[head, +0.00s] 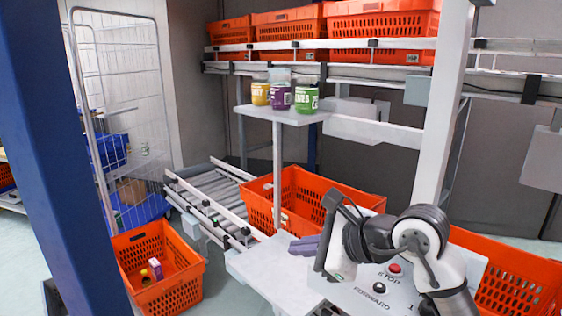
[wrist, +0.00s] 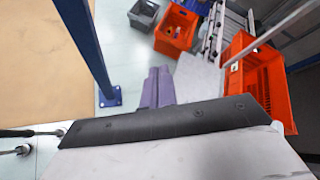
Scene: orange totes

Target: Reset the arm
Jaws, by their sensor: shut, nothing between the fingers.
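My arm shows at the lower right of the head view, folded beside the button panel. My gripper (head: 303,246) has purple fingers and points left over the grey shelf plate (head: 262,268). In the wrist view my gripper (wrist: 158,86) has its fingers together with nothing between them. No object touches the fingertips.
Three jars (head: 281,96) stand on a small shelf. Orange totes (head: 383,22) line the upper rack. An orange tote (head: 296,196) sits beside the roller conveyor (head: 212,190). Another tote (head: 160,270) on the floor holds small items. A blue post (head: 62,150) stands left.

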